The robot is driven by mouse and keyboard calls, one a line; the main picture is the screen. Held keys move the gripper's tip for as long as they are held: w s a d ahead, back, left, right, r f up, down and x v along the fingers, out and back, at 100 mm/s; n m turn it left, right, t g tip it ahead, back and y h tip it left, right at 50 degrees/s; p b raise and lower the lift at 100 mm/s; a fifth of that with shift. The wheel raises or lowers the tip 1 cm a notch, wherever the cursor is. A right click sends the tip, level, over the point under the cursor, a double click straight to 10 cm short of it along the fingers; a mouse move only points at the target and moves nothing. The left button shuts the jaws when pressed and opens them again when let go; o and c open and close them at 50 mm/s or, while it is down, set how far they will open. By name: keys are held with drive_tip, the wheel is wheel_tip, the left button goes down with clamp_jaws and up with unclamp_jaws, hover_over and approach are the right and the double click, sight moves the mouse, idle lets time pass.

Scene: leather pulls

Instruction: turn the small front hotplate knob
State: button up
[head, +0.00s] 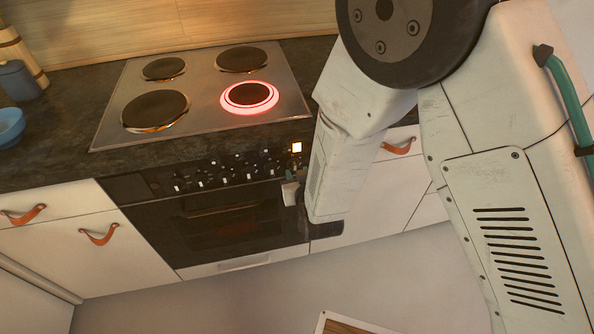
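The cooktop (200,91) carries a small front hotplate (249,95) at the right, ringed by a bright red glow. The row of control knobs (223,173) runs along the black oven panel below the counter. Several knobs show with light markings, too small to tell which one belongs to the small front hotplate. My gripper (291,191) is at the right end of the knob row, in front of the oven. Its fingers are small and partly hidden by my arm, so contact and opening cannot be made out.
The oven door (215,222) with its bar handle is below the knobs. White drawers with leather pulls (99,235) stand on both sides. A blue bowl (10,126) and a blue-grey pot (18,80) are at the left. Floor in front is mostly clear.

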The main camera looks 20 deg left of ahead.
drive_tip(key=v, duration=0.5)
drive_tip(key=shift+f, duration=0.1)
idle(0.3)
drive_tip(key=s+d+f+g+h, duration=0.3)
drive_tip(key=s+d+f+g, duration=0.2)
drive_tip(key=s+g, duration=0.2)
drive_tip(key=s+d+r+m+g+h, duration=0.1)
drive_tip(key=s+d+r, duration=0.3)
drive_tip(key=d+r, duration=0.7)
drive_tip(key=s+d+r+m+g+h, duration=0.1)
drive_tip(key=s+d+r+m, duration=0.2)
drive_tip(key=d+r, duration=0.8)
drive_tip(key=s+d+r+m+g+h, duration=0.1)
drive_tip(key=s+d+r+m+h, duration=0.1)
drive_tip(key=s+d+r, duration=0.4)
drive_tip(key=d+r, duration=0.5)
drive_tip(key=d, duration=0.3)
drive_tip(key=shift+r, duration=0.3)
